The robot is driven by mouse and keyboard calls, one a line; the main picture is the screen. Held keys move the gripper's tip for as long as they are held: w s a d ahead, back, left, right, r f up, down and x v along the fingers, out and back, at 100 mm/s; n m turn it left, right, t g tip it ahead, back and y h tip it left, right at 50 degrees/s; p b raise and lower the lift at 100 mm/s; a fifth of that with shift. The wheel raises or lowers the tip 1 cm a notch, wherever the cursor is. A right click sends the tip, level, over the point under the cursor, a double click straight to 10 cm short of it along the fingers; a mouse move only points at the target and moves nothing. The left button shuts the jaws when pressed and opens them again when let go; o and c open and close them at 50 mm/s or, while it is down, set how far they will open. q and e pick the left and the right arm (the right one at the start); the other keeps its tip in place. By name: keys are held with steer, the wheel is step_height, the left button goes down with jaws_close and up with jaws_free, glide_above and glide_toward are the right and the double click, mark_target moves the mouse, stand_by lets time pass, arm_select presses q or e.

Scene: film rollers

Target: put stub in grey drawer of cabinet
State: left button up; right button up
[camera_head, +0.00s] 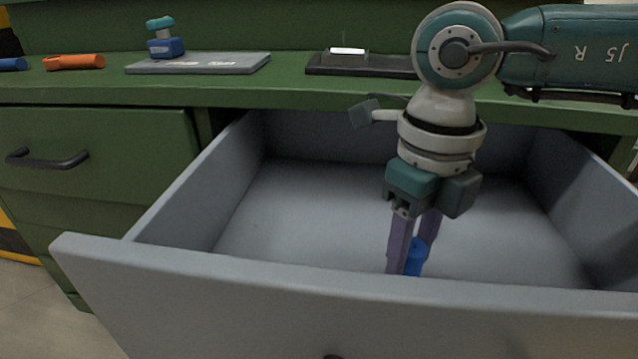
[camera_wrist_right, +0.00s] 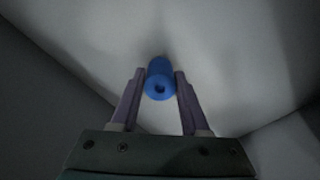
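The stub is a blue cylinder with a small dark hole in its end. In the head view the stub (camera_head: 415,258) shows low inside the open grey drawer (camera_head: 180,262), partly behind a finger and near the front panel. In the wrist view the stub (camera_wrist_right: 160,80) sits between the fingertips. My right gripper (camera_head: 412,255) points down into the drawer, its purple fingers against both sides of the stub. It also shows in the wrist view (camera_wrist_right: 160,84). Whether the stub touches the drawer floor I cannot tell. My left gripper is out of view.
The green cabinet top (camera_head: 300,92) runs behind the drawer. On it are a grey tray (camera_head: 228,63) with a blue-and-teal object (camera_head: 164,40), an orange cylinder (camera_head: 74,62) and a dark tray (camera_head: 365,68). A closed green drawer (camera_head: 130,150) is at left. The grey drawer otherwise looks empty.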

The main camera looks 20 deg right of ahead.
mark_target(412, 246)
steer(key=o, duration=0.4)
steer(key=shift+r+p, duration=0.3)
steer(key=shift+r, duration=0.25)
step_height(412, 246, up, 11)
steer(key=p, duration=0.3)
steer(key=shift+r, duration=0.15)
